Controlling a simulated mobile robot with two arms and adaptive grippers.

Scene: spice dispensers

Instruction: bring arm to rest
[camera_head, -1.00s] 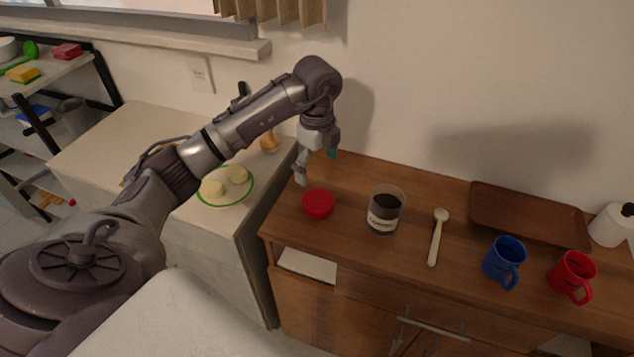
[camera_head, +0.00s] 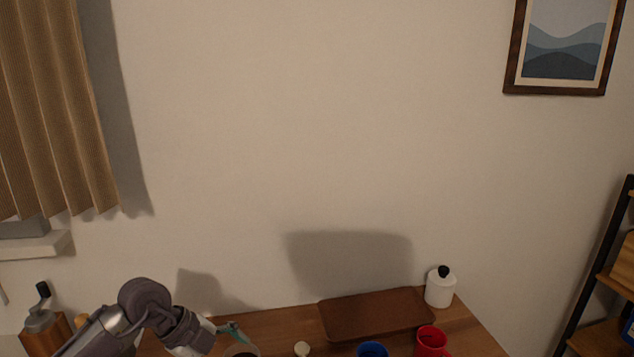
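My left arm comes in at the bottom left of the head view. Its gripper (camera_head: 232,331) is low over the back left part of the wooden counter (camera_head: 287,320), with a teal fingertip pointing right. The fingertip appears just above or behind the rim of the glass jar (camera_head: 242,350), which is mostly cut off by the bottom edge. I cannot tell how far apart the fingers are. My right gripper is out of view.
A brown tray (camera_head: 375,314) lies near the wall. A white container with a black knob (camera_head: 440,288), a red mug (camera_head: 431,341), a blue mug (camera_head: 372,349) and a spoon (camera_head: 302,348) are on the counter. A grinder (camera_head: 43,318) stands left; a shelf (camera_head: 598,310) stands right.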

